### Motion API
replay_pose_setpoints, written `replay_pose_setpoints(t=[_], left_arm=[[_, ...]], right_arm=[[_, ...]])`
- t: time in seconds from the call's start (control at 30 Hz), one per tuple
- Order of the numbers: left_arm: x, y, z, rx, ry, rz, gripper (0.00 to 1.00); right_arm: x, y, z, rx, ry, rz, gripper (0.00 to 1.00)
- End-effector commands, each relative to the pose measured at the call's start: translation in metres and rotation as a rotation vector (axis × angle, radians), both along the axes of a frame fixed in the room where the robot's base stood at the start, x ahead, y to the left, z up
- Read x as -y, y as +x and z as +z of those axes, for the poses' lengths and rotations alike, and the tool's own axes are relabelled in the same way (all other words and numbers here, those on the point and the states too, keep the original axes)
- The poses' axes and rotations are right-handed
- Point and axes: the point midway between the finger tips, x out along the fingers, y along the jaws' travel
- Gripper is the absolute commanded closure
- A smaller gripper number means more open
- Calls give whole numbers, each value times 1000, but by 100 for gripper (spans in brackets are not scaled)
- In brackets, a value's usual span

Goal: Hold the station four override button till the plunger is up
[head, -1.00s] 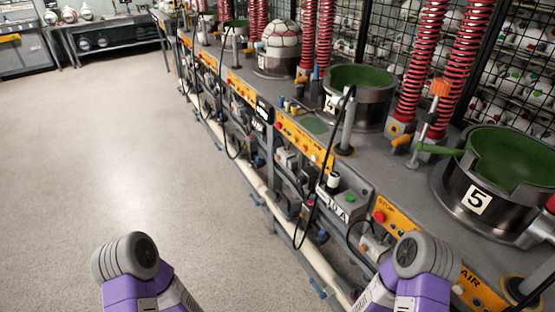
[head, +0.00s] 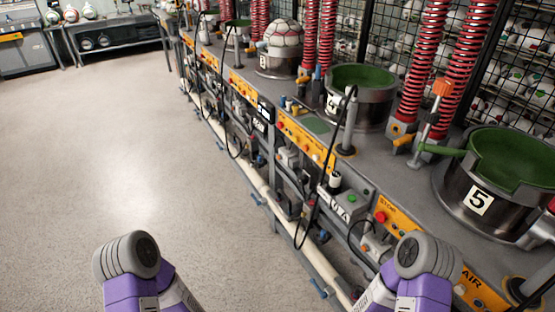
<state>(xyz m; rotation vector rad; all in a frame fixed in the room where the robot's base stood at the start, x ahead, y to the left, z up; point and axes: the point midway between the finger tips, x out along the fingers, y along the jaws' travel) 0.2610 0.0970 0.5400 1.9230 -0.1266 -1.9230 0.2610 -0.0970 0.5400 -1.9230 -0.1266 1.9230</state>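The station four press (head: 362,112) is a round metal pot with a green inside, on the grey bench right of centre. A black cable and pole partly hide its number plate. A yellow panel (head: 303,142) with small buttons runs along the bench front below it. A grey box (head: 345,208) with a green button (head: 352,199) hangs lower, to the right. I cannot tell which button is the override. The plunger is not clear inside the pot. Grey and purple links of my two arms show at the bottom; both grippers are out of view.
The station five pot (head: 455,205) stands at the right, with an orange-topped lever (head: 438,105) beside it. A panelled ball (head: 284,37) sits in the station three pot. The floor (head: 130,150) at left is clear.

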Motion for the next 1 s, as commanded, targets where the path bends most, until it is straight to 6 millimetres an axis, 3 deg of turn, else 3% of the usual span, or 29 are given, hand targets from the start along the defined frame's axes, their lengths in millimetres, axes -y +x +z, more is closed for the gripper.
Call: replay_pose_setpoints(t=[0.3, 0.6, 1.0], left_arm=[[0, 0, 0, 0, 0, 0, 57], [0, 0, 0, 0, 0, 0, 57], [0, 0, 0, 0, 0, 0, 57]], right_arm=[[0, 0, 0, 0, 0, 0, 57], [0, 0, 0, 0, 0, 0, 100], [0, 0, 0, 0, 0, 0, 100]])
